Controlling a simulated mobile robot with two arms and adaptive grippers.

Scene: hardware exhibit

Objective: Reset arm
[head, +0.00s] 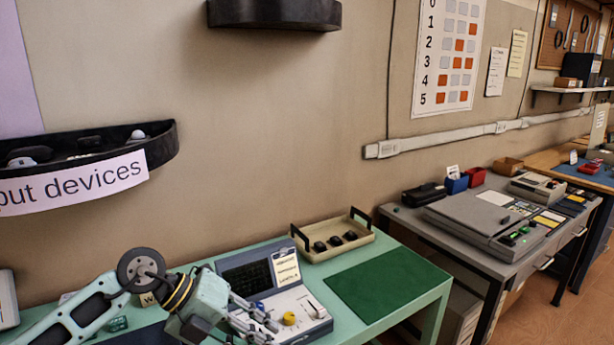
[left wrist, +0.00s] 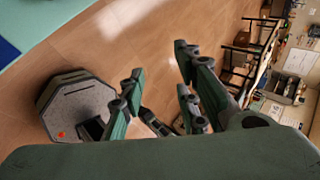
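My left arm comes in from the lower left of the head view, with pale green links and a dark round joint. Its left gripper (head: 258,320) is over the green table, in front of a device with a dark screen panel (head: 250,277) and a yellow knob. In the left wrist view the fingers of the left gripper (left wrist: 160,65) stand apart with a gap between them. Nothing is held; wooden floor shows through the gap. Whether the fingers touch the device cannot be told. My right arm and gripper are not in the head view.
On the green table (head: 437,288), a cream tray (head: 360,242) holding black items stands behind a dark green mat (head: 388,284). A grey table with a flat machine (head: 470,218) stands to the right. A wall shelf labelled "put devices" (head: 75,184) hangs at left.

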